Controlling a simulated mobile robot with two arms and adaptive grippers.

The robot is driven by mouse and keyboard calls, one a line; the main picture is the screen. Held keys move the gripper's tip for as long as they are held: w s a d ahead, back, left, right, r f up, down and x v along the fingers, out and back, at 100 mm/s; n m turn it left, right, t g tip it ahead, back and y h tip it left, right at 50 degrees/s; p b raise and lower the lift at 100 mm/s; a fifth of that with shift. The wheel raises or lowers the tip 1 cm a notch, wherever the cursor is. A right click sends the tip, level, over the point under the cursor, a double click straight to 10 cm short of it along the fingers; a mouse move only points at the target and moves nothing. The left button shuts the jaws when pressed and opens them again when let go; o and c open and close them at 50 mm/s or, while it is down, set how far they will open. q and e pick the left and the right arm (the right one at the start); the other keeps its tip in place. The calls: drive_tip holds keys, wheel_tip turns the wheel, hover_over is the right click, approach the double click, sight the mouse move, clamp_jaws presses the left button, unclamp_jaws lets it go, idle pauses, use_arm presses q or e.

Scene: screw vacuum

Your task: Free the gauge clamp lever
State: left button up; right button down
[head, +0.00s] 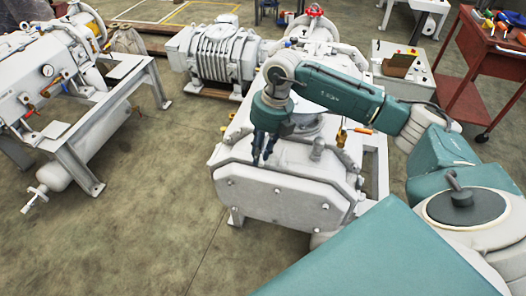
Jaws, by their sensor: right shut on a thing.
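My right gripper (263,150) points down over the front edge of the grey screw vacuum unit (275,200). Its two dark fingers are close together and shut on a small part at the unit's top front edge, which I take to be the gauge clamp lever. The fingers hide most of that part, so its shape and position cannot be made out. A small yellow fitting (341,135) and an orange-handled piece (358,130) show on the unit, right of the gripper. My left gripper is not in view.
Another grey machine on a steel frame (100,150) stands at the left. A ribbed motor (215,55) and a red-topped valve (315,10) are behind the unit. A red tool cart (480,60) stands at the back right. The floor (150,230) at front left is clear.

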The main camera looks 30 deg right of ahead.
drive_tip(key=m, duration=0.3)
drive_tip(key=w+a+m, duration=0.1)
drive_tip(key=shift+r+m+t+h+b, duration=0.1)
drive_tip(key=shift+m+t+h+b, duration=0.2)
drive_tip(key=shift+b, duration=0.05)
drive_tip(key=shift+w+a, duration=0.1)
idle(0.3)
drive_tip(key=c, duration=1.8)
unclamp_jaws()
drive_tip(key=r, duration=0.4)
drive_tip(key=s+d+r, duration=0.1)
drive_tip(key=r, duration=0.3)
drive_tip(key=s+r, duration=0.1)
drive_tip(key=r, duration=0.2)
drive_tip(key=shift+d+r, duration=0.25)
drive_tip(key=shift+r, duration=0.15)
